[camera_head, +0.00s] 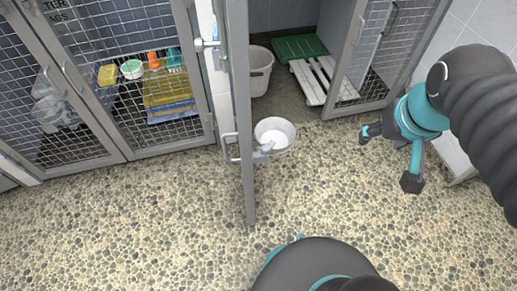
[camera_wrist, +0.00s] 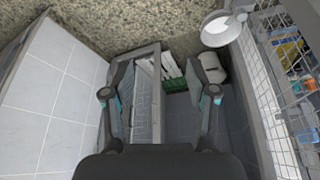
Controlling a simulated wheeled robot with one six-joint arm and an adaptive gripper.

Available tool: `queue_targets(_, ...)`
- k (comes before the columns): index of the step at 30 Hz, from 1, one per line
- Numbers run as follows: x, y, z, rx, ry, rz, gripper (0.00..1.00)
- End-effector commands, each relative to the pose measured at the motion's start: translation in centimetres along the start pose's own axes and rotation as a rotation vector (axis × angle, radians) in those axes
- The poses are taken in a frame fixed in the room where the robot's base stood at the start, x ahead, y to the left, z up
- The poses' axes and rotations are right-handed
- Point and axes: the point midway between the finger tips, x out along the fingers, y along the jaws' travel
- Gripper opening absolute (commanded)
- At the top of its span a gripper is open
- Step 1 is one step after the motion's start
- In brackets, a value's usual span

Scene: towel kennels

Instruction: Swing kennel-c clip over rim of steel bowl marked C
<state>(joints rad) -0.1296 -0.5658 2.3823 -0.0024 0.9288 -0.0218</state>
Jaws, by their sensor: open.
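A pale steel-looking bowl (camera_head: 275,129) sits in a holder on the open kennel door (camera_head: 242,100), which stands nearly edge-on. No letter C is readable on it. A small grey clip-like piece (camera_head: 267,147) is at the bowl's near left side, by the door; whether it lies over the rim or beside it I cannot tell. In the wrist view the bowl (camera_wrist: 215,30) is at the top right, with the grey clip (camera_wrist: 241,13) at its right edge. My gripper (camera_head: 390,160) is open and empty, well to the right of the bowl in the head view.
Behind the door is an open kennel with a white bucket (camera_head: 259,72), a green mat (camera_head: 299,47) and a white slatted board (camera_head: 318,80). A closed mesh cabinet (camera_head: 165,110) with cleaning items stands left. The pebbled floor (camera_head: 140,220) in front is clear.

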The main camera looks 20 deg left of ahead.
Motion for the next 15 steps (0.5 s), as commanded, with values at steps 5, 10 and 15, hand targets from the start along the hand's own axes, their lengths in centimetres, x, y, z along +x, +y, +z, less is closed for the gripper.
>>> queue_targets(5, 3.6, -4.2, -3.7, -0.159, -0.102, -0.055, 0.58)
queue_targets(10, 7.3, -9.0, -6.5, -0.308, -0.191, -0.099, 0.58)
queue_targets(15, 11.6, -14.5, -8.1, -0.455, -0.276, -0.134, 0.58)
